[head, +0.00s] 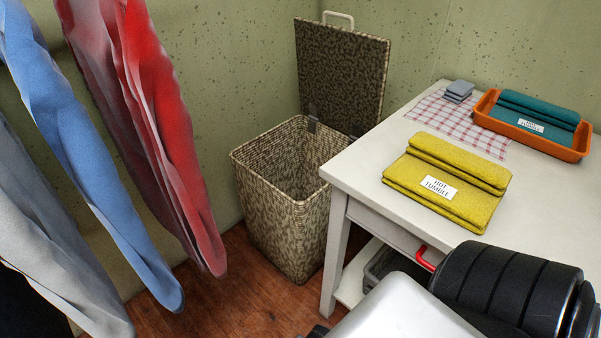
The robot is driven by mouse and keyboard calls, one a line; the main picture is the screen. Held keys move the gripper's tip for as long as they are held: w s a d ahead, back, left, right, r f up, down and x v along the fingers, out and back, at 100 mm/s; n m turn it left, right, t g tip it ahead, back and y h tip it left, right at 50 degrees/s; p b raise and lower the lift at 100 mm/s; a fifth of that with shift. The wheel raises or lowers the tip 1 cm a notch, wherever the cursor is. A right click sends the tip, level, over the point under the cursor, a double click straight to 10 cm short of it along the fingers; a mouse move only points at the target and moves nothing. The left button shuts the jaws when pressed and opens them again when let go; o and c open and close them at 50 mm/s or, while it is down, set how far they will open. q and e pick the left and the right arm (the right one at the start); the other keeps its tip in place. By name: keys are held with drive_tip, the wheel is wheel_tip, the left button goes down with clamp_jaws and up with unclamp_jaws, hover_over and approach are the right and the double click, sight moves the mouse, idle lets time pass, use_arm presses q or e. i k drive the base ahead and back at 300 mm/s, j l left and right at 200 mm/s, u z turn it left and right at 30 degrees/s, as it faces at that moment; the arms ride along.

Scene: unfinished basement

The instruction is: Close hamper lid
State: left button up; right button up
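A woven brown-beige hamper (282,222) stands on the wooden floor in the corner, left of the white table. Its lid (341,75) is raised upright at the back, held by hinges at the rear rim. A light handle (338,18) sits on the lid's top edge. The hamper's mouth is open, and its visible inside looks empty, though the bottom is hidden. A black ribbed part of my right arm shows at the lower right. Neither of my grippers can be made out in this view.
A white table (372,168) stands close to the hamper's right, with folded yellow towels (446,182), a checked cloth (458,122) and an orange tray (483,108) on it. Red (158,130), blue (85,150) and grey (50,235) clothes hang at the left.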

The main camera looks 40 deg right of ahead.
sight(343, 73)
drive_tip(key=z, duration=1.55)
